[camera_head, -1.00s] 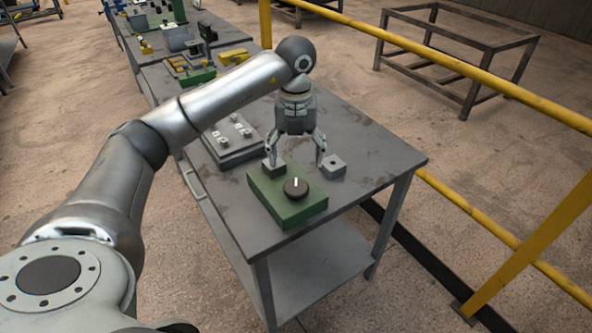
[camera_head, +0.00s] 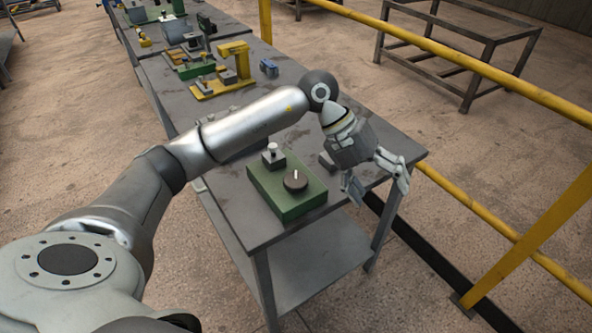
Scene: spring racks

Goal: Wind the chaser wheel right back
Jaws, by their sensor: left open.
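A green box (camera_head: 297,207) sits near the front end of the grey table. On its top is a round black knob (camera_head: 295,181) with a white pointer mark, likely the chaser wheel. Behind the knob on the same box stands a small grey block with a pale peg (camera_head: 272,154). My left gripper (camera_head: 376,192) is open and empty, to the right of the green box and apart from it, tilted toward the table's right edge. It partly covers a small grey block behind it. My right gripper is not in view.
My left arm hides the grey panel behind the green box. A yellow bracket fixture (camera_head: 222,80) and a small blue item (camera_head: 268,68) stand farther back on the tables. A yellow railing (camera_head: 480,80) runs close along the table's right side.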

